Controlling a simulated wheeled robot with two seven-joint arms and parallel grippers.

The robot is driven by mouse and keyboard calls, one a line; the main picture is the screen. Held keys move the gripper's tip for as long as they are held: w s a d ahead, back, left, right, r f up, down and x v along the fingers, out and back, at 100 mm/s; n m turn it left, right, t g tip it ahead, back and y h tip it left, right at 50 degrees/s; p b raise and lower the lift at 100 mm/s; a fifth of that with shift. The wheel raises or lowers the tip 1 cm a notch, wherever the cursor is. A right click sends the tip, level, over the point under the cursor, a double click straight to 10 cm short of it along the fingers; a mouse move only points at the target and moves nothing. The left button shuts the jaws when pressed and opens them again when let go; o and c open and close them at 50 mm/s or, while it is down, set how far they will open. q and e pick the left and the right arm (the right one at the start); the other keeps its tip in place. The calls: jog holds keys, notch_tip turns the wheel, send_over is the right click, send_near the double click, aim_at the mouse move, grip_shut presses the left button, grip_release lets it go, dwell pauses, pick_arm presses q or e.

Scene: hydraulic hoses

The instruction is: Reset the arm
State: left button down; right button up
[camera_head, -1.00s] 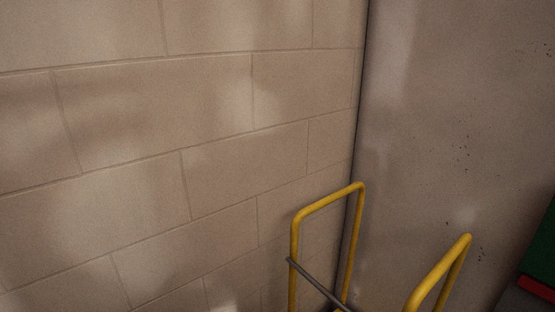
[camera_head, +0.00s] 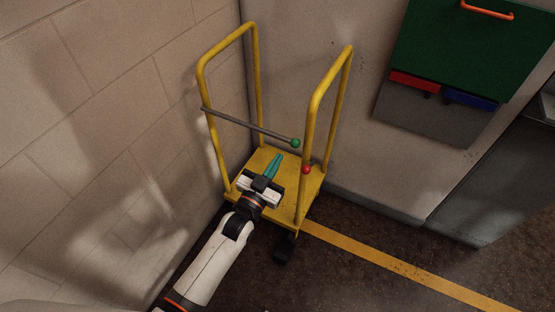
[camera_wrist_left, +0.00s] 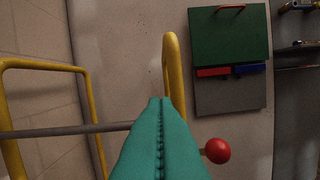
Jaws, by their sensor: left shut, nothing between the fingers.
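My left gripper (camera_head: 275,165) has teal fingers and reaches in over the yellow cart (camera_head: 312,190) in the head view. Its fingers are pressed together and empty; they also fill the lower middle of the left wrist view (camera_wrist_left: 160,140). A grey rod (camera_head: 245,124) with a green ball end (camera_head: 295,143) crosses the cart beyond the fingers. A red ball (camera_head: 306,170) is at the right-hand yellow rail; it also shows right of the fingers in the left wrist view (camera_wrist_left: 217,151). My right gripper is not in view.
A green panel (camera_head: 465,45) with an orange handle hangs on the wall at right, above a red block (camera_head: 413,82) and a blue block (camera_head: 470,100). A block wall (camera_head: 90,110) closes the left side. Dark floor (camera_head: 370,285) with a yellow line (camera_head: 400,268) is clear in front.

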pick_arm(q)
jog(key=s+a+f+n+g+y, duration=0.1)
jog(key=s+a+f+g+y, duration=0.3)
jog(key=f, duration=0.7)
jog(key=s+a+f+g+h, duration=0.1)
jog(key=s+a+f+g, duration=0.1)
jog(key=s+f, duration=0.6)
jog(key=s+a+f+n+g+y, duration=0.1)
jog(key=s+a+f+g+y, duration=0.2)
jog(key=f, duration=1)
jog(key=s+a+f+g, duration=0.2)
jog(key=s+a+f, duration=0.1)
jog(key=s, duration=0.7)
jog(key=s+a+f+n+g+y, duration=0.1)
jog(key=s+a+f+g, duration=0.2)
jog(key=s+f, duration=0.3)
jog(key=s+a+f+g+y, duration=0.1)
jog(key=s+a+f+g, duration=0.2)
jog(key=s, duration=1.1)
jog(key=shift+s+a+f+n, duration=0.3)
jog(key=shift+a+f, duration=0.15)
jog(key=shift+f, duration=0.5)
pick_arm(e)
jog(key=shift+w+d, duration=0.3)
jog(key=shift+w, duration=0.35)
